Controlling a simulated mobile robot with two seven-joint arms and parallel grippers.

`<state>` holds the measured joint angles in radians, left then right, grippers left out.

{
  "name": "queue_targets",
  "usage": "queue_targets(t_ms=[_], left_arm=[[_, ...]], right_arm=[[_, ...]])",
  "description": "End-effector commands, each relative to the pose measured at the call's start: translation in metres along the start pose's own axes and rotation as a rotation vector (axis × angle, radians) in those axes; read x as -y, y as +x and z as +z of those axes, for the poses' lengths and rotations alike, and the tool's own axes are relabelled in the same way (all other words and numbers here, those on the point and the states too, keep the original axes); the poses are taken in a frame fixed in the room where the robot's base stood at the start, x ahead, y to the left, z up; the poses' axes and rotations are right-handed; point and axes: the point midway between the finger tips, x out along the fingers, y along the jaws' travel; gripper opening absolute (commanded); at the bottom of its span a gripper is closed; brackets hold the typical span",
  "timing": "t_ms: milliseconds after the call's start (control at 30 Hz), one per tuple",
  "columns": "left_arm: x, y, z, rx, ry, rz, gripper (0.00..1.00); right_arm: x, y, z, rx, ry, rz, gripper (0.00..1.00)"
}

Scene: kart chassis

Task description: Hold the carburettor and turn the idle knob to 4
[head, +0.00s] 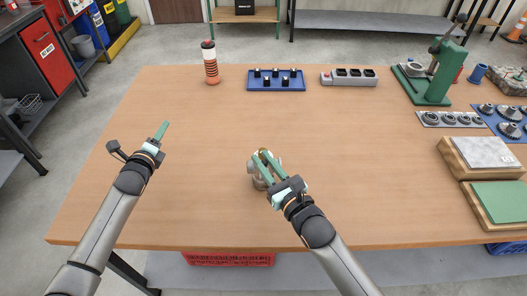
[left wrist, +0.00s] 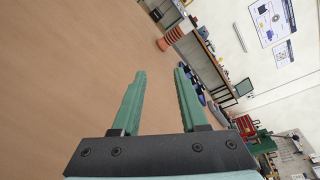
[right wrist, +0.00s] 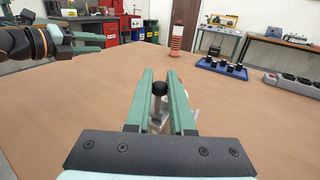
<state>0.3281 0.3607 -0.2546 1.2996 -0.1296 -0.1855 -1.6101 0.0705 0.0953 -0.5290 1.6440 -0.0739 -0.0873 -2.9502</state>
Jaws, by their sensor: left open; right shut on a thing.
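The carburettor (head: 256,180) is a small pale grey body on the near middle of the wooden table, partly hidden by my right gripper (head: 264,158). My right gripper is shut on it. In the right wrist view the carburettor's grey body (right wrist: 158,126) shows between the fingers, with a black round knob (right wrist: 160,88) on it. I cannot read any number on the knob. My left gripper (head: 162,131) is open and empty above the table's left part, well apart from the carburettor. Its two separated fingers show in the left wrist view (left wrist: 160,78).
A green press (head: 436,75) and gear trays fill the right side. The table's middle (head: 240,120) is clear.

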Motion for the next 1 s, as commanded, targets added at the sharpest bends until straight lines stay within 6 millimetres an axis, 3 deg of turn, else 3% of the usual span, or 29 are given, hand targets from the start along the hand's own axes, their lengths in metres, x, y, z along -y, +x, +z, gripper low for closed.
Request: queue_targets(t_ms=[167, 300, 500, 600, 767, 1000], left_arm=[[0.051, -0.030, -0.037, -0.029, 0.361, -0.283, 0.43], [0.081, -0.065, -0.085, -0.090, 0.622, -0.509, 0.43], [0.099, -0.115, -0.147, -0.194, 0.892, -0.766, 0.43], [0.099, -0.133, -0.167, -0.234, 0.967, -0.843, 0.43], [0.101, -0.142, -0.182, -0.261, 1.018, -0.898, 0.43], [0.121, -0.121, -0.203, -0.261, 1.020, -0.903, 0.43]], right_arm=[[0.000, 0.000, 0.000, -0.001, 0.000, -0.001, 0.00], [0.001, 0.000, 0.000, -0.001, 0.000, -0.001, 0.00], [0.001, 0.000, 0.000, -0.001, 0.000, -0.001, 0.00], [0.001, 0.000, 0.000, 0.000, 0.000, -0.001, 0.00], [0.001, 0.000, 0.000, 0.000, 0.000, -0.001, 0.00], [0.001, 0.000, 0.000, 0.000, 0.000, -0.001, 0.00]])
